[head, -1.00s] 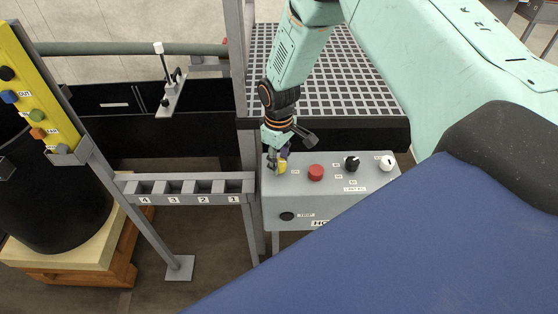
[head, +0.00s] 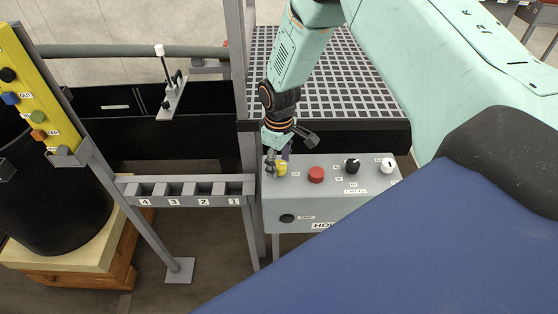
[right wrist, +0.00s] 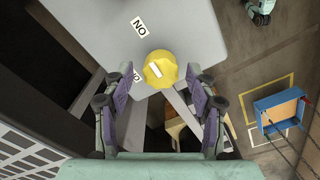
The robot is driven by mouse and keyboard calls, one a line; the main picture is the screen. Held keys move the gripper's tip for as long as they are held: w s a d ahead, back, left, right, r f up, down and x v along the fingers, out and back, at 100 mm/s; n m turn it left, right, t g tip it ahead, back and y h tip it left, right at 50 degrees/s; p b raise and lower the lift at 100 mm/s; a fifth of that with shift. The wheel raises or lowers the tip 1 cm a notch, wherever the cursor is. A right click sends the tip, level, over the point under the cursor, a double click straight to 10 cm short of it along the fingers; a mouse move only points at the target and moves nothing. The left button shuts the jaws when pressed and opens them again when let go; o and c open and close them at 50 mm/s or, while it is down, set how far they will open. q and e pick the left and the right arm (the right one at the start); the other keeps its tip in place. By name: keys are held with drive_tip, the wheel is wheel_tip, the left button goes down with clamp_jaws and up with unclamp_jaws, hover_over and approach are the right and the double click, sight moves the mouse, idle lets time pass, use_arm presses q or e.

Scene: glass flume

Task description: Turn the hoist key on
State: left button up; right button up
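The hoist key is a yellow round knob with a white bar mark (right wrist: 160,69), on the grey control box (head: 330,206). It also shows at the box's upper left corner in the head view (head: 281,169). An "ON" label (right wrist: 139,26) is beside the knob, and a second label is partly hidden by it. My right gripper (right wrist: 160,92) is open, its purple-padded fingers on either side of the knob's near edge. I cannot tell whether they touch it. In the head view the right gripper (head: 276,164) is right at the knob. My left gripper is not in view.
On the same box are a red button (head: 316,174), a black knob (head: 352,165), a white knob (head: 389,164) and a black round control (head: 287,218). A grey rack with numbered slots (head: 187,190) stands left of the box. A grated platform (head: 335,75) lies behind.

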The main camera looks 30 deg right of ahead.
sight(279, 164)
wheel_tip(279, 164, up, 12)
idle(0.7)
idle(0.4)
drive_tip(key=shift+m+y, duration=0.3)
drive_tip(key=shift+m, duration=0.3)
drive_tip(key=s+a+f, duration=0.1)
drive_tip(key=s+f, duration=0.1)
drive_tip(key=f, duration=0.1)
drive_tip(key=s+a+f, duration=0.1)
drive_tip(key=s+f, duration=0.1)
drive_tip(key=f, duration=0.1)
drive_tip(key=s+a+f, duration=0.2)
drive_tip(key=s+f, duration=0.1)
drive_tip(key=shift+a+f, duration=0.1)
drive_tip(key=s+a+f+m, duration=0.1)
drive_tip(key=s+f+m, duration=0.15)
drive_tip(key=s, duration=0.65)
drive_tip(key=s+a+f+m, duration=0.15)
drive_tip(key=s+f, duration=0.25)
drive_tip(key=s, duration=0.4)
drive_tip(key=s+a+f+m, duration=0.1)
drive_tip(key=s+f, duration=0.2)
drive_tip(key=s, duration=0.6)
wheel_tip(279, 164, down, 13)
drive_tip(key=w+b, duration=0.1)
drive_tip(key=b, duration=1.3)
drive_tip(key=shift+a+f+n, duration=0.2)
drive_tip(key=shift+a+n, duration=0.05)
drive_tip(key=shift+n, duration=0.05)
